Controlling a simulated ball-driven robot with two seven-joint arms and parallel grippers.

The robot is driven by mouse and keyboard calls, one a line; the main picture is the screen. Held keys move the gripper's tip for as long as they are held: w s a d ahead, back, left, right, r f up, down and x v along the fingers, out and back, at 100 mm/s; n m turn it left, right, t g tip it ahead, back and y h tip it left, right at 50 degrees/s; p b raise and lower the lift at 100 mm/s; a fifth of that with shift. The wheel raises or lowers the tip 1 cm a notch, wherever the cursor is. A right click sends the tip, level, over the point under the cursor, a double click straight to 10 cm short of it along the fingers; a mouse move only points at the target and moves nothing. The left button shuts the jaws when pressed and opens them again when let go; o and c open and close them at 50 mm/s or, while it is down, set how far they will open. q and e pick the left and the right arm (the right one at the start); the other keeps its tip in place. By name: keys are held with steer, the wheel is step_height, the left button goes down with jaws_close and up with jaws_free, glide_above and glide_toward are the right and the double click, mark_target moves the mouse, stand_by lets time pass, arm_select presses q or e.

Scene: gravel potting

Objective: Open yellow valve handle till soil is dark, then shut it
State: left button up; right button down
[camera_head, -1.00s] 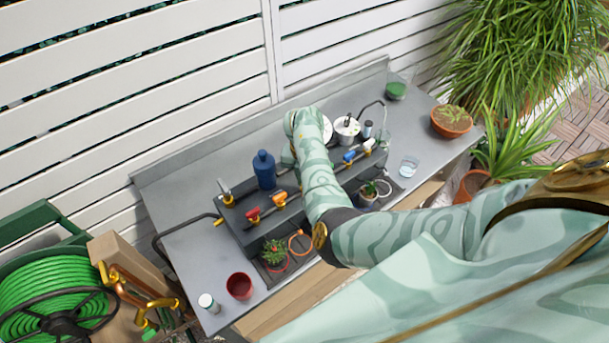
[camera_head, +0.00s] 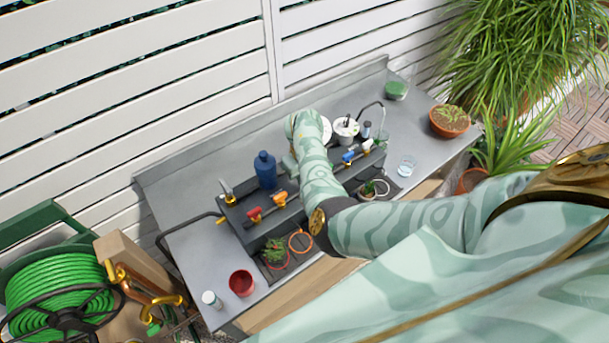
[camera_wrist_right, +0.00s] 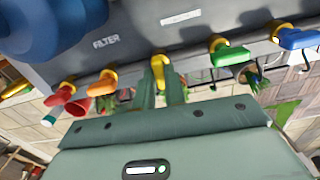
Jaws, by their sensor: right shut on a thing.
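The yellow valve handle (camera_wrist_right: 162,72) sits on the grey manifold in the right wrist view, between the orange and green handles. My right gripper (camera_wrist_right: 161,90) is shut on it, one green finger on each side. In the head view my right arm covers this handle and the gripper. The soil under the yellow valve is not visible, so its colour cannot be told. My left gripper is in neither view.
The manifold (camera_head: 238,218) also bears a red handle (camera_head: 254,214), an orange handle (camera_head: 280,198) and a blue handle (camera_head: 348,157). A blue bottle (camera_head: 265,170) stands behind it. A potted plant (camera_head: 274,252) and a red cup (camera_head: 241,283) stand in front.

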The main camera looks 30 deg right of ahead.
steer(key=shift+n, duration=0.4)
steer(key=c, duration=1.5)
jaws_free()
steer(key=shift+o, duration=0.2)
steer(key=shift+r, duration=0.15)
step_height(320, 180, up, 16)
steer(key=p, duration=0.4)
